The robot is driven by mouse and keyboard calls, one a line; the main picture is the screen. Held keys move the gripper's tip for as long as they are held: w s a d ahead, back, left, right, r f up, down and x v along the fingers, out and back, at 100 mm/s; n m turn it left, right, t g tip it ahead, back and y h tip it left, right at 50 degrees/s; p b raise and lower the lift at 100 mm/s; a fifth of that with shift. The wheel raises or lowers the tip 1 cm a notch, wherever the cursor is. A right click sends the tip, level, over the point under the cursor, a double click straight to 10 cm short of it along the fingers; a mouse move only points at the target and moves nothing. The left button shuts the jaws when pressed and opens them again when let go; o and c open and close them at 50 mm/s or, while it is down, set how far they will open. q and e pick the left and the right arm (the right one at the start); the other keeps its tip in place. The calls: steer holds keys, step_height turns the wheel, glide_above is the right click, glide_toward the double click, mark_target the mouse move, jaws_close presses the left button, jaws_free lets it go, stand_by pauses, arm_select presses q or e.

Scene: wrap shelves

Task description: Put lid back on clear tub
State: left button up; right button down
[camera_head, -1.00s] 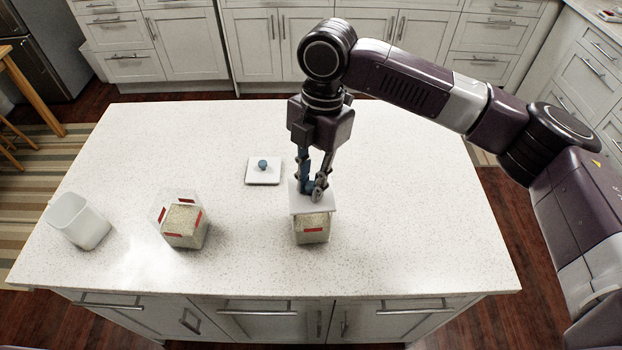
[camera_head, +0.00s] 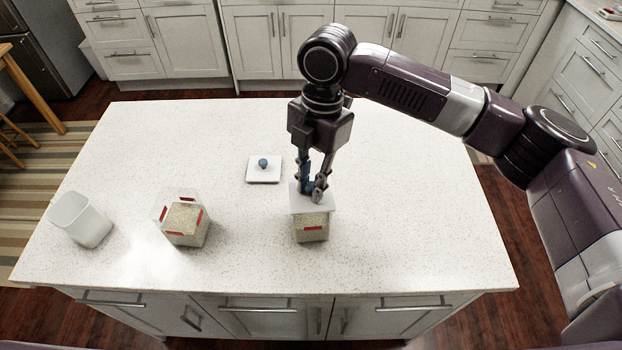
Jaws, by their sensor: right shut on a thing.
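A clear tub (camera_head: 312,230) with pale grainy contents and a red label stands on the island, right of its middle. A white lid (camera_head: 323,203) lies over its top; I cannot tell whether it is fully seated. My right gripper (camera_head: 313,192) comes from above and is shut on the lid's knob, which the fingers mostly hide. A second white lid (camera_head: 263,173) with a blue knob lies flat on the counter behind and to the left. Another clear tub (camera_head: 186,226) with similar contents and red labels stands open at the left. My left gripper is not in view.
An empty translucent white container (camera_head: 80,220) stands near the island's left edge. The speckled white island top (camera_head: 420,220) is clear at the right and along the back. Drawers and cabinets line the far wall.

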steer(key=shift+f+p, duration=0.25)
steer(key=shift+p, duration=0.1)
stand_by(0.7)
steer(key=c, duration=1.7)
jaws_free()
steer(key=shift+o, duration=0.4)
steer(key=o, duration=0.4)
steer(key=shift+r, duration=0.15)
steer(key=shift+r+p, duration=3.4)
steer(key=shift+p, duration=0.45)
